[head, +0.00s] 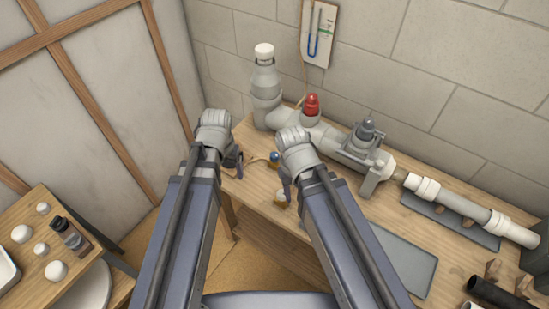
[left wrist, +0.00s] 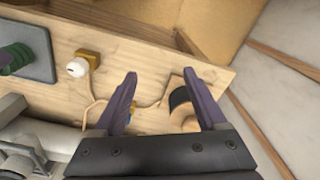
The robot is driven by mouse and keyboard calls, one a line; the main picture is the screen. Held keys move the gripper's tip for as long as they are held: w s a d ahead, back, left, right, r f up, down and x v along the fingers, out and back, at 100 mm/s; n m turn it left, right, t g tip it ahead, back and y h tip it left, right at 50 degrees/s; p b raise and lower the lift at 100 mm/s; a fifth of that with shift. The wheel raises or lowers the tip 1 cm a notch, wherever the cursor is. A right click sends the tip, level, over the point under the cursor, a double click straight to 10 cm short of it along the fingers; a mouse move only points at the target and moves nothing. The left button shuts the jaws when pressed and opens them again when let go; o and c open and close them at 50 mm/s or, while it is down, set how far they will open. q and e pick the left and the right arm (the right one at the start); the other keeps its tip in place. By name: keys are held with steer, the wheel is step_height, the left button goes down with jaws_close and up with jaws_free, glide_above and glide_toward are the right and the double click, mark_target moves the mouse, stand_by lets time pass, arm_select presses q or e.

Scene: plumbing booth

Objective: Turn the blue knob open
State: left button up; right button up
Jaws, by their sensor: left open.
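The blue knob (head: 274,157) is a small round blue piece on the wooden bench, between my two grippers in the head view. In the left wrist view only a sliver of blue (left wrist: 133,112) shows beside the left-hand finger; the rest is hidden. My left gripper (head: 239,163) is over the bench's left end, to the left of the knob and apart from it.
A white knob on a brass fitting (left wrist: 78,66) and a black-and-wood round piece (left wrist: 183,105) are on the bench. A side table (head: 20,265) is at left.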

arm_select(q)
steer(key=w+d+m, duration=0.7)
steer(key=w, duration=0.2)
steer(key=m, duration=0.6)
glide_above(275, 154)
steer(key=shift+a+f+g, duration=0.25)
steer(key=shift+f+g, duration=0.05)
steer(key=shift+f, duration=0.1)
steer(key=shift+d+m, duration=0.2)
steer(key=shift+m, duration=0.1)
arm_select(e)
steer(key=shift+f, duration=0.4)
arm_select(q)
steer(key=shift+f, duration=0.15)
arm_select(e)
steer(key=shift+f, duration=0.15)
arm_select(q)
step_height(275, 154, down, 8)
steer(key=b, duration=0.8)
steer(key=shift+r, duration=0.2)
arm_select(e)
step_height(275, 154, down, 8)
steer(key=shift+r, duration=0.2)
steer(key=shift+r, duration=0.1)
arm_select(q)
jaws_close()
